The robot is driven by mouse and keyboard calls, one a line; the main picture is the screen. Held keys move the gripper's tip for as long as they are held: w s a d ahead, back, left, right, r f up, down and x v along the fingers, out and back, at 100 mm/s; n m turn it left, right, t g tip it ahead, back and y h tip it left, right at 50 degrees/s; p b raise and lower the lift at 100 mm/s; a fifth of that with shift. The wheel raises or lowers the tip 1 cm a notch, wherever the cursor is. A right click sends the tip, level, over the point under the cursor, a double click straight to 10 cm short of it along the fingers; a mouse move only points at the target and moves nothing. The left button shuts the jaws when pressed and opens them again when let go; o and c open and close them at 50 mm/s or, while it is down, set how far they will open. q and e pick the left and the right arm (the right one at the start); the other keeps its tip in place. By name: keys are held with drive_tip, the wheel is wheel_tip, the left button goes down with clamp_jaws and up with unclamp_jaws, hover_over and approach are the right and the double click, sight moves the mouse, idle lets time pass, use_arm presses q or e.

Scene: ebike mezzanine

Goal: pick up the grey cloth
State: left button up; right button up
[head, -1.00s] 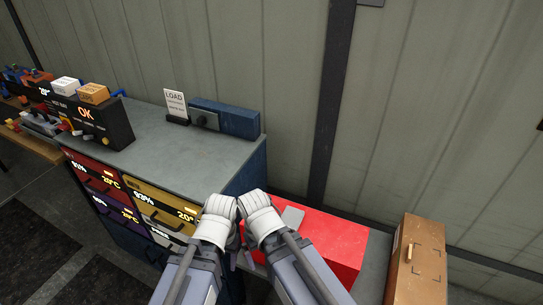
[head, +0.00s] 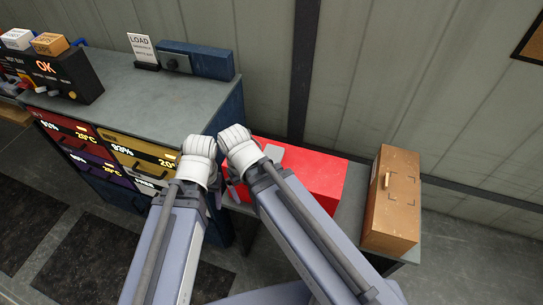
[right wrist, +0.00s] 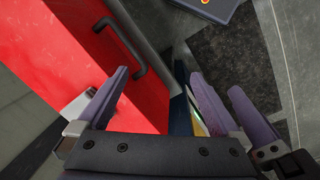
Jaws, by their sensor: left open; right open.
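A flat grey piece (head: 273,157) lies on top of the red box (head: 312,175) in the head view; I cannot tell whether it is the grey cloth. No other cloth is clear. My left gripper (head: 200,150) is left of the red box, close beside my right one; its fingers are mostly hidden in the head view. My right gripper (right wrist: 178,88) is open in the right wrist view, its purple fingers spread wide with nothing gripped. The red box, with a dark handle (right wrist: 127,45), shows beyond and left of these fingers.
A grey-topped cabinet (head: 140,90) with coloured drawers stands at the left, carrying a LOAD sign (head: 142,48), a blue block (head: 197,60) and a black OK unit (head: 55,78). A brown case (head: 392,200) stands right of the red box. The wall is behind.

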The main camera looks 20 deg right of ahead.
drive_tip(key=w+d+r+m+p, duration=0.3)
drive_tip(key=w+d+m, duration=0.15)
drive_tip(key=w, duration=0.25)
drive_tip(key=m+t+p, duration=0.1)
drive_tip(key=m+p, duration=0.1)
drive_tip(key=m, duration=0.3)
approach(272, 154)
drive_tip(key=shift+s+a+f, duration=0.25)
drive_tip(key=shift+a+f, duration=0.05)
drive_tip(key=shift+f, duration=0.3)
drive_tip(key=shift+w+d+m, duration=0.2)
drive_tip(key=shift+d+m, duration=0.05)
drive_tip(key=shift+d, duration=0.05)
drive_tip(key=f+b, duration=0.8)
drive_tip(key=shift+w+d, duration=0.3)
drive_tip(key=shift+d, duration=0.1)
drive_tip(key=shift+r, duration=0.1)
drive_tip(key=shift+c, duration=0.2)
drive_tip(key=c, duration=1.2)
drive_tip(key=shift+c, duration=0.2)
drive_tip(key=shift+r, duration=0.1)
